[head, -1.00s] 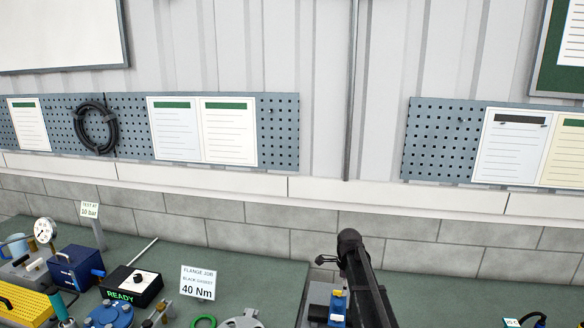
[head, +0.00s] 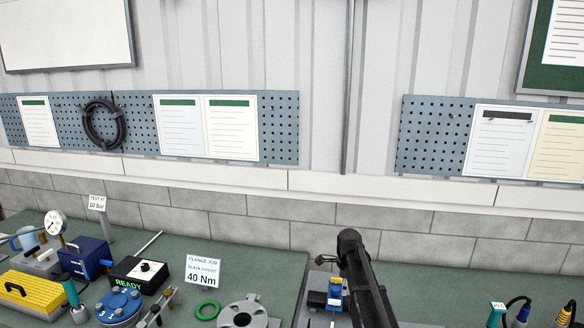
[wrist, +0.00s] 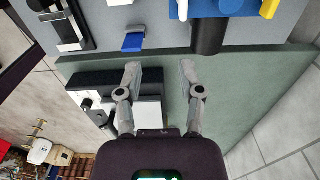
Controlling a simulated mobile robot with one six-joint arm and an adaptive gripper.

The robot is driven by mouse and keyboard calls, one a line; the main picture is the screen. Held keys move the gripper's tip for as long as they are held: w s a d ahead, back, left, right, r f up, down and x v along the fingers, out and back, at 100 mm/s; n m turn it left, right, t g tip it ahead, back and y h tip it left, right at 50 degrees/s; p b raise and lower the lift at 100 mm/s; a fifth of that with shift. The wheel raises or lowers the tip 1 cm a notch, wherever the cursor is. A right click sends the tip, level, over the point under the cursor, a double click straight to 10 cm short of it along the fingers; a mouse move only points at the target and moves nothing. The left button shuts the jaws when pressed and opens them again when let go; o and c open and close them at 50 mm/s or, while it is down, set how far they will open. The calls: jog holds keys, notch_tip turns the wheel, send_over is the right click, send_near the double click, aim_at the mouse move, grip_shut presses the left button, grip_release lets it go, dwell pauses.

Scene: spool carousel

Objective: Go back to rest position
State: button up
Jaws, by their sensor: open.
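My gripper (wrist: 160,72) is open in the wrist view, with its two grey fingers apart and nothing between them. Past the fingertips is the edge of a green surface (wrist: 245,85), with a grey panel (wrist: 165,32) beyond it. A blue block (wrist: 134,42) and a dark cylinder (wrist: 208,37) show there. In the head view my dark arm rises at the lower middle, and the gripper itself is not seen there.
The green bench (head: 260,260) runs below the wall. It bears a yellow case (head: 32,291), a READY box (head: 138,274), a 40 Nm sign (head: 202,271), a green ring (head: 207,311) and a grey flange (head: 242,314). Blue and yellow connectors (head: 523,313) stand at right.

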jog(key=s+f+n+b, duration=0.5)
jog(key=s+n, duration=0.5)
jog(key=s, duration=0.2)
jog(key=s+f+n+b, duration=0.5)
jog(key=s+n, duration=0.5)
jog(key=s, duration=0.3)
jog(key=shift+s+a, duration=0.15)
jog(key=shift+a, duration=0.1)
dwell(0.5)
